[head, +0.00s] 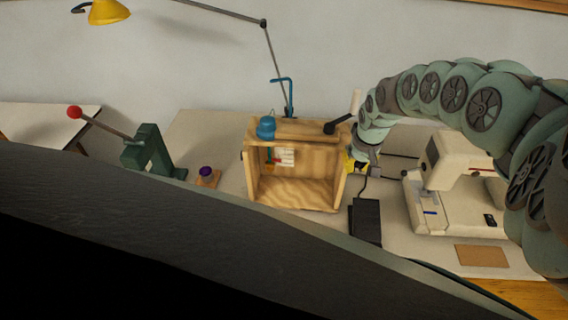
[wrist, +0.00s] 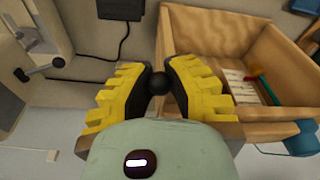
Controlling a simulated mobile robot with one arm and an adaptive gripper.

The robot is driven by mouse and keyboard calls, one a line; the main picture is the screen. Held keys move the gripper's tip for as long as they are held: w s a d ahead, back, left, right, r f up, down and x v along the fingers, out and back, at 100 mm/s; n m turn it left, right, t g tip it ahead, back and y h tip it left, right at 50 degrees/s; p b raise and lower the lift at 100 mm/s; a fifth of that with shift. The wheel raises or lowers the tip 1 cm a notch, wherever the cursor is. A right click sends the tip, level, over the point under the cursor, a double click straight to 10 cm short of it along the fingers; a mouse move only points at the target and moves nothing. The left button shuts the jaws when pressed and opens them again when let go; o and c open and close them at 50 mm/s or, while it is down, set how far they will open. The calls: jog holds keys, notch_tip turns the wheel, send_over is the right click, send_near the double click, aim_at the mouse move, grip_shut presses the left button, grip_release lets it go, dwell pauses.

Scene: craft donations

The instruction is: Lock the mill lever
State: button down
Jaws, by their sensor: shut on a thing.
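My gripper (head: 353,163) is beside the right wall of an open wooden box (head: 318,195). In the wrist view, the yellow jaws of my gripper (wrist: 157,72) are shut on a black ball knob (wrist: 158,84), next to the wooden box (wrist: 262,112). The shaft of the knob is hidden, so I cannot tell what it joins. A black piece with an arm (head: 331,128) shows at the box's top right corner. A green press (head: 150,155) at the left has a long raised lever with a red knob (head: 74,112), apart from my gripper.
A cream sewing machine (head: 450,165) stands right of the box, below my arm. A black pedal (head: 366,222) with a cord lies before it. A purple item (head: 206,172) sits on a small wooden block. A yellow lamp (head: 108,12) hangs above the left.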

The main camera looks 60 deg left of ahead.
jog(key=shift+s+r, duration=0.1)
jog(key=c, duration=0.8)
grip_release()
jog(key=shift+c, duration=0.2)
jog(key=shift+r, duration=0.1)
jog(key=shift+r, duration=0.65)
jog(key=r, duration=0.3)
jog(key=shift+d+r, duration=0.2)
jog(key=shift+d, duration=0.2)
jog(key=shift+s+d+r, duration=0.1)
jog(key=shift+d+r, duration=0.05)
jog(key=shift+r, duration=0.5)
jog(key=shift+s+d+r, duration=0.1)
jog(key=shift+r, duration=0.5)
